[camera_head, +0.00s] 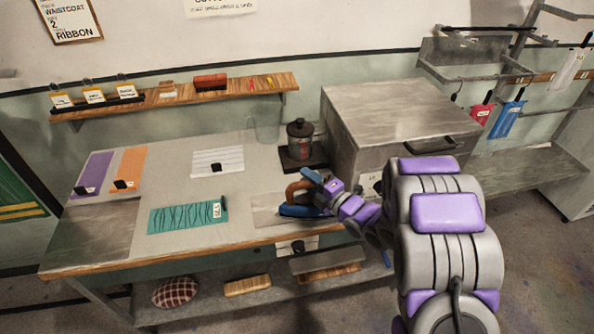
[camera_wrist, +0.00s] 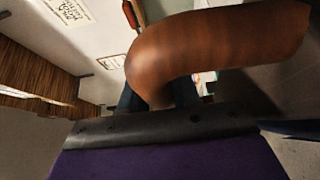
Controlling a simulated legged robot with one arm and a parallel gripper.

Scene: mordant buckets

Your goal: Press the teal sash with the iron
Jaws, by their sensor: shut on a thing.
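The teal sash (camera_head: 187,217) lies on the worktable, with dark wavy lines across it and a small white tag at its right end. The iron (camera_head: 302,209) has a blue body and a brown curved handle; it sits on a pale plate (camera_head: 266,209) to the right of the sash. My gripper (camera_head: 312,184) is shut on the iron's handle. In the wrist view the brown handle (camera_wrist: 205,45) fills the upper middle, above the dark edge of my gripper. The iron's underside is hidden, and the sash does not show in the wrist view.
Purple (camera_head: 95,173) and orange (camera_head: 129,168) cloths and a striped white cloth (camera_head: 217,161) lie on the table (camera_head: 180,247). A dark pot (camera_head: 300,140) stands behind the iron. A grey cabinet (camera_head: 395,115) rises to the right. A wooden shelf (camera_head: 180,97) hangs above.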

